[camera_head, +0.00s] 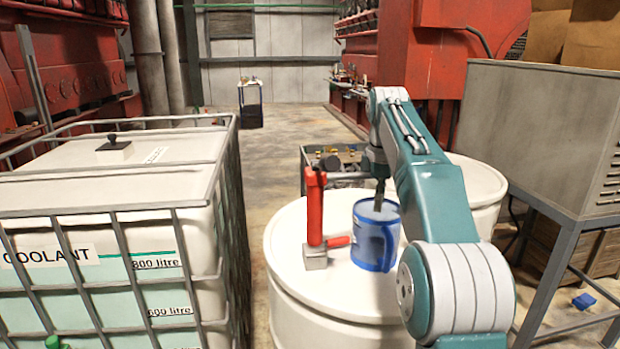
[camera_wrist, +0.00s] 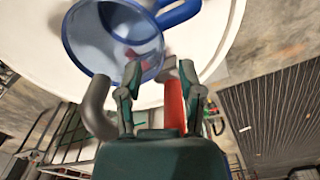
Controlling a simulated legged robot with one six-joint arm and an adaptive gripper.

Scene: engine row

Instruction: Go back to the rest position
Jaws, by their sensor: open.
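My gripper (camera_head: 379,200) is over the white drum in the head view, close to the blue jug (camera_head: 376,235). In the wrist view, my gripper (camera_wrist: 160,76) has its two fingers spread apart with nothing clasped. The jug (camera_wrist: 85,45) stands on the drum lid, and its open mouth shows just beyond the fingers. A red hand pump (camera_head: 315,212) with a grey base stands left of the jug. Its red body (camera_wrist: 174,108) appears between the fingers in the wrist view; I cannot tell how near it is.
The white drum (camera_head: 325,303) carries the jug and pump. A caged coolant tank (camera_head: 120,235) stands at left. A grey cabinet (camera_head: 540,130) on a frame is at right. A small dark stand (camera_head: 251,105) is far back. The floor (camera_head: 275,160) between is mostly clear.

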